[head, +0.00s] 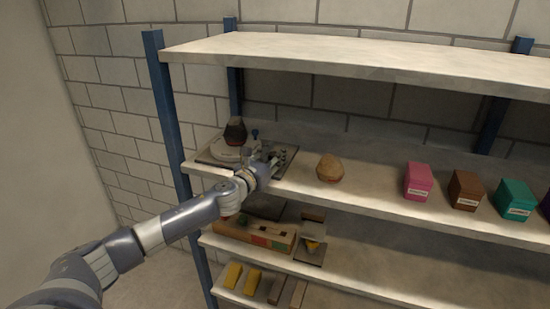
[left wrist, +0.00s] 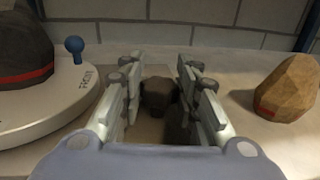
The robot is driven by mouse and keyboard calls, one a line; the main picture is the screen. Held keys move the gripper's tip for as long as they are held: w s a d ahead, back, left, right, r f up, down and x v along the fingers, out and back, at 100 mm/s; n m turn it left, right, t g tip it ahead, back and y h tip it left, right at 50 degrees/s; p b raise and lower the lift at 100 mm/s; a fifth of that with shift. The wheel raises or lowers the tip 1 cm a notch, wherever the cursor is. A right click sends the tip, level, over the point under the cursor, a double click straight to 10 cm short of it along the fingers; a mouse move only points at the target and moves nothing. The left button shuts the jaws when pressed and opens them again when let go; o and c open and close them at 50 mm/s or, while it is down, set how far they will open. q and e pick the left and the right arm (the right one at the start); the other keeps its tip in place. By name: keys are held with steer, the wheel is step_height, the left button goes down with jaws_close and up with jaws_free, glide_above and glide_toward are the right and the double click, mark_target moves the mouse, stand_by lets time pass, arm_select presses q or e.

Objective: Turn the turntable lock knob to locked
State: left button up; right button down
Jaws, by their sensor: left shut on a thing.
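The turntable (head: 226,150) is a white disc on a dark base plate, at the left of the upper middle shelf. In the left wrist view its rim (left wrist: 75,105) shows the word FRONT and a blue ball-headed peg (left wrist: 74,46). A dark rock with a red band (head: 235,131) sits on it. The lock knob (left wrist: 157,92) is a small dark brown block right of the disc, between the fingers of my left gripper (left wrist: 160,78). That gripper (head: 270,160) is shut on the knob. The knob's setting cannot be read. My right gripper is not in view.
A tan rock with a red band (head: 330,167) stands right of my left gripper. Pink (head: 419,181), brown (head: 466,189) and teal (head: 514,199) boxes stand further right. A shelf board (head: 350,52) is overhead. A lower shelf holds a wooden box (head: 253,234).

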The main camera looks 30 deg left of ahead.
arm_select(q)
steer(key=m+h+b, duration=0.1)
steer(key=h+b, duration=0.1)
steer(key=m+h+b, duration=0.2)
steer(key=m+g+h+b, duration=0.1)
steer(key=h+b, duration=0.1)
steer(key=h, duration=0.1)
steer(key=shift+a+f+m, duration=0.1)
steer(key=shift+f+m, duration=0.15)
steer(key=shift+m, duration=0.05)
steer(key=shift+r+m+g+h+b, duration=0.2)
steer(key=shift+m+g+h+b, duration=0.45)
steer(key=shift+h+b, duration=0.65)
steer(key=shift+r, duration=0.1)
steer(key=o, duration=1.1)
steer(key=shift+c, duration=0.2)
steer(key=shift+s, duration=0.1)
